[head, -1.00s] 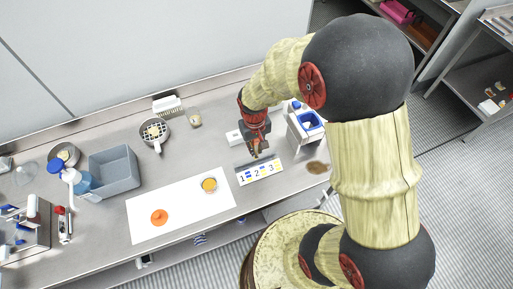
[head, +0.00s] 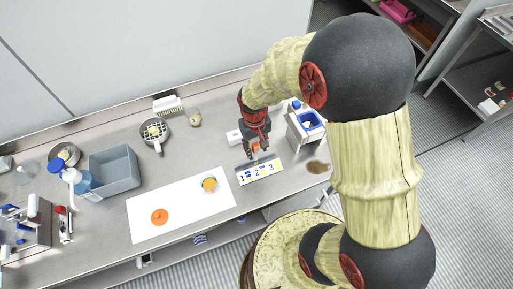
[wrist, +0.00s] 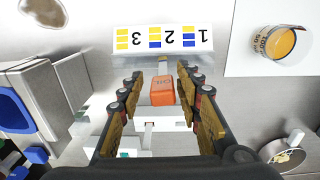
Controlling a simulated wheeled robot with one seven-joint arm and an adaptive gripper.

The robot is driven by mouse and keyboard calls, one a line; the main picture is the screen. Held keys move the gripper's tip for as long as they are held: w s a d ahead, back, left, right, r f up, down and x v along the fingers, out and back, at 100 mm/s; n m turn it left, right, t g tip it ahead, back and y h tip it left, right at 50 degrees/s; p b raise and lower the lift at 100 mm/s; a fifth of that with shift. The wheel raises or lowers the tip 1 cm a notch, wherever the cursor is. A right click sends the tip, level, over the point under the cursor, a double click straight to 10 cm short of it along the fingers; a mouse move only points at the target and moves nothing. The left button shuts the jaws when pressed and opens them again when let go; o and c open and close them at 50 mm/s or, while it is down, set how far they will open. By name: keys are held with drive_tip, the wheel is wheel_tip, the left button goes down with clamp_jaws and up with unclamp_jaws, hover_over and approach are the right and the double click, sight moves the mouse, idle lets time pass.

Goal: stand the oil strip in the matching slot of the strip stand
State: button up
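The oil strip shows in the wrist view as an orange block (wrist: 162,90) with dark lettering and a pale strip running toward the strip stand. The white strip stand (head: 260,171) carries the numbers 1, 2 and 3 with yellow and blue bars; it is upside down in the wrist view (wrist: 162,37). The pale strip meets the stand's edge near number 2; whether it is seated in a slot is hard to tell. My gripper (wrist: 160,75) is open, with one finger on each side of the orange block and small gaps between. In the head view my gripper (head: 258,148) is above the stand's back edge.
A white box (head: 234,137) lies left of my gripper. A blue and white container (head: 308,120) stands close on the right. A grey bin (head: 114,170) is farther left.

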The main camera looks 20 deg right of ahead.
drive_tip(key=r, duration=0.6)
drive_tip(key=r+p, duration=0.1)
drive_tip(key=r, duration=0.5)
drive_tip(key=shift+a+r, duration=0.2)
drive_tip(key=shift+r, duration=0.1)
drive_tip(key=s+r+t, duration=0.5)
drive_tip(key=s+r, duration=0.9)
drive_tip(key=r, duration=0.4)
drive_tip(key=shift+d+r+t, duration=0.15)
drive_tip(key=shift+d+t, duration=0.05)
drive_tip(key=shift+t, duration=0.1)
wheel_tip(320, 180, down, 9)
drive_tip(key=b, duration=0.8)
drive_tip(key=shift+r, duration=0.25)
drive_tip(key=shift+c, duration=0.6)
